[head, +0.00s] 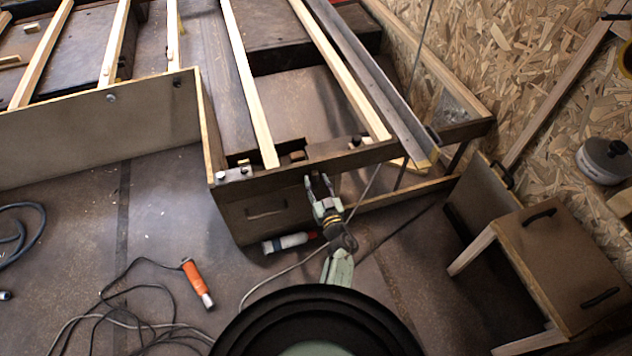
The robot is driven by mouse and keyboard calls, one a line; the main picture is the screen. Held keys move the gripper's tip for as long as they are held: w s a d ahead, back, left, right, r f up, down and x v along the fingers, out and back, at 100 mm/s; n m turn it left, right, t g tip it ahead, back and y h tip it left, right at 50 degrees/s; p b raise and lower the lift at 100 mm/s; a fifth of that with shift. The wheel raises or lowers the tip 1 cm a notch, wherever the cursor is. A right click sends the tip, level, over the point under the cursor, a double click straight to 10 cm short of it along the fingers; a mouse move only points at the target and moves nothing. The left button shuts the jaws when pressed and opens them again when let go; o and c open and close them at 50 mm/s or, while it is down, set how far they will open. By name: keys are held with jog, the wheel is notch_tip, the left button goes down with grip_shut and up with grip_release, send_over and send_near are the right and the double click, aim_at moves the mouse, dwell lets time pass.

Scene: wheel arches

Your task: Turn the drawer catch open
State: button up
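A dark wooden drawer front (262,212) with a recessed slot shows in the head view, under the near end of the bed frame. My gripper (317,180) is at the right part of this front, just below the frame's rail. Its two fingers look spread apart, with a dark gap between them. I cannot make out the drawer catch; it may be hidden behind or between the fingers. Whether the fingers touch anything is not clear.
A white and red cylinder (289,242) lies on the floor below my gripper. An orange-handled tool (197,283) and cables lie at left. A wooden cabinet (560,262) with black handles stands at right. Light slats (246,80) span the frame above.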

jog(key=shift+c, duration=0.6)
grip_shut()
jog(key=shift+r+m+p, duration=0.1)
jog(key=shift+m+p, duration=0.2)
jog(key=shift+p, duration=0.05)
jog(key=m+p, duration=0.1)
jog(key=m, duration=0.2)
jog(key=shift+w+d+p, duration=0.1)
jog(key=shift+d+p, duration=0.15)
jog(key=shift+p, duration=0.15)
jog(key=m+p, duration=0.1)
jog(key=m, duration=0.3)
jog(key=f+m+p, duration=0.1)
jog(key=m, duration=0.4)
jog(key=m+p, duration=0.1)
jog(key=m, duration=0.4)
jog(key=shift+w+d+f+p, duration=0.15)
jog(key=shift+d+f+p, duration=0.05)
jog(key=shift+d+p, duration=0.15)
jog(key=shift+m, duration=0.3)
